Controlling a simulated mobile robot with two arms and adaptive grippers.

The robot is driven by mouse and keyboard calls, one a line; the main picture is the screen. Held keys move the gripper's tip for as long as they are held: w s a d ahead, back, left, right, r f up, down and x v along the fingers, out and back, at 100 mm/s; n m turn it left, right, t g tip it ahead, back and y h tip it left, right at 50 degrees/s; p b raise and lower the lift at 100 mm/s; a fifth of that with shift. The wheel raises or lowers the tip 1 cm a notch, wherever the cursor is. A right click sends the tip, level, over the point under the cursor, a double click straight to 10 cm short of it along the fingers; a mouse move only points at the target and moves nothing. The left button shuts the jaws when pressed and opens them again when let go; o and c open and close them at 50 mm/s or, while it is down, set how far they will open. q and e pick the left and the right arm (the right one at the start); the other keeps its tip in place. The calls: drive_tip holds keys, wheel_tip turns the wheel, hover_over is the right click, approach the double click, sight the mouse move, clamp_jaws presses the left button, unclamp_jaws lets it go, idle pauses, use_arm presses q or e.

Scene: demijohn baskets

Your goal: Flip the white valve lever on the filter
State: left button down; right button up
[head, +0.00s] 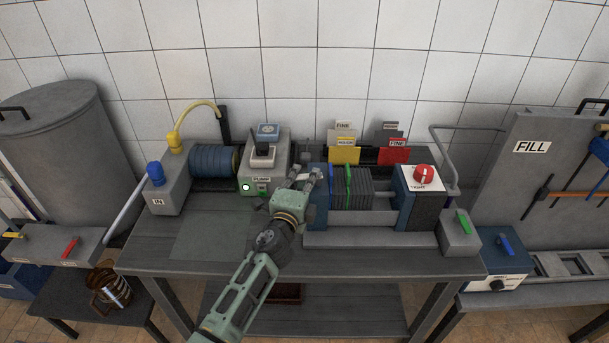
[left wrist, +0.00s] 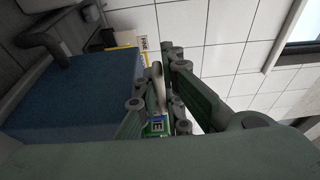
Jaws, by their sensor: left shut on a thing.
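The filter (head: 365,192) stands on the workbench, with grey plates, a green plate near its left end and a blue end block (head: 318,205). My left gripper (head: 306,178) is at the top left of that blue block. In the left wrist view its fingers (left wrist: 168,88) are closed around a slim pale bar, which looks like the white valve lever (left wrist: 157,74). In the head view the fingers hide most of the lever, so its angle is hard to tell. The blue block (left wrist: 75,95) fills the left of the wrist view. My right gripper is not in view.
The pump (head: 263,170) with a lit green button stands left of the gripper. A red knob (head: 424,174) tops the filter's right end. A green lever (head: 463,221) is on the grey block at right. A dark mat (head: 215,236) lies clear at front left.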

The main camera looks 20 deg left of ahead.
use_arm(q)
drive_tip(key=shift+w+a+m+h+p, duration=0.1)
drive_tip(key=shift+w+m+h+p, duration=0.1)
drive_tip(key=shift+m+h, duration=0.35)
drive_tip(key=shift+w+m+h+p, duration=0.15)
drive_tip(key=shift+m+h, duration=0.2)
drive_tip(key=shift+h, duration=0.4)
drive_tip(key=shift+s+f, duration=0.1)
drive_tip(key=shift+s, duration=0.05)
drive_tip(key=c, duration=2.2)
unclamp_jaws()
drive_tip(key=shift+o, duration=0.2)
drive_tip(key=s+a, duration=0.1)
drive_tip(key=s, duration=1.1)
drive_tip(key=shift+a, duration=0.3)
